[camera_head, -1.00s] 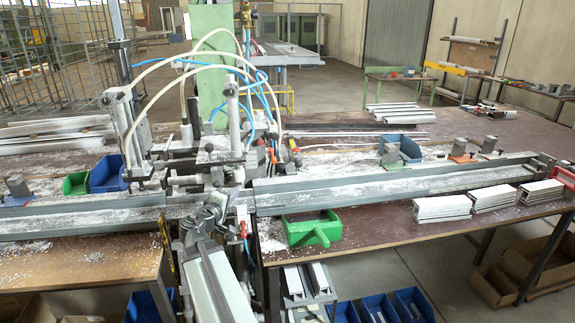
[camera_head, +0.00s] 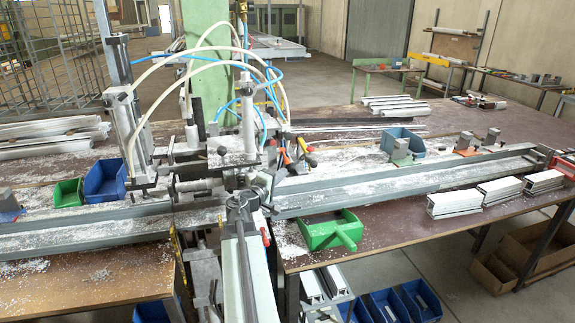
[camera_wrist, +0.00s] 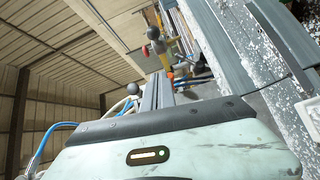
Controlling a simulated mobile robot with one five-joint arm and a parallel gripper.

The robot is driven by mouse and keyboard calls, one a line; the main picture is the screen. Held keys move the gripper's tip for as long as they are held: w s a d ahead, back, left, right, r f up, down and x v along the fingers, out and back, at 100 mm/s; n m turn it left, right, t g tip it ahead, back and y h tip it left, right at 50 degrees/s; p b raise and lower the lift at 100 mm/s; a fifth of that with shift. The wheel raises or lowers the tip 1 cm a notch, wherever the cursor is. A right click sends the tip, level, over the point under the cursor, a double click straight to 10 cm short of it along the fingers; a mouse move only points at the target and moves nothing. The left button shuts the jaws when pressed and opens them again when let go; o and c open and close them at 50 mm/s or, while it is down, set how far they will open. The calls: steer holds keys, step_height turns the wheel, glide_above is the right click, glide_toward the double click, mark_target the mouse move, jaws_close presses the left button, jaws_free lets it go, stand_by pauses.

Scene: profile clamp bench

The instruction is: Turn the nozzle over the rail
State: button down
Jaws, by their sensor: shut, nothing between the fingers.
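The long grey rail (camera_head: 400,182) runs across the bench, dusted with white chips. It also shows tilted at the upper right of the wrist view (camera_wrist: 217,50). Small orange-and-black fittings (camera_head: 285,157) sit just behind the rail beside the clamp machine. In the wrist view an orange-tipped yellowish piece (camera_wrist: 164,50) with a dark ball hangs near the rail; I cannot tell for certain which is the nozzle. My gripper (camera_head: 252,192) is at the rail by the machine, partly lost among its dark parts. Its fingers (camera_wrist: 158,92) look shut and empty, apart from the orange tip.
The clamp machine (camera_head: 240,140) with looping white and blue hoses stands behind my gripper. A green bin (camera_head: 330,232) is in front of the rail. White profile blocks (camera_head: 452,204) lie at right. Blue bins (camera_head: 104,181) and a green column (camera_head: 206,60) stand behind.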

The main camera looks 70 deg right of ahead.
glide_toward(306, 155)
steer(key=w+d, duration=0.1)
steer(key=d, duration=0.1)
steer(key=s, duration=0.1)
steer(key=s+f, duration=0.1)
steer(key=s+b, duration=0.1)
steer(key=shift+s+d+f, duration=0.15)
steer(key=shift+s+d, duration=0.15)
steer(key=shift+s, duration=0.1)
steer(key=shift+s+d, duration=0.4)
steer(key=shift+s, duration=0.45)
steer(key=shift+w, duration=0.1)
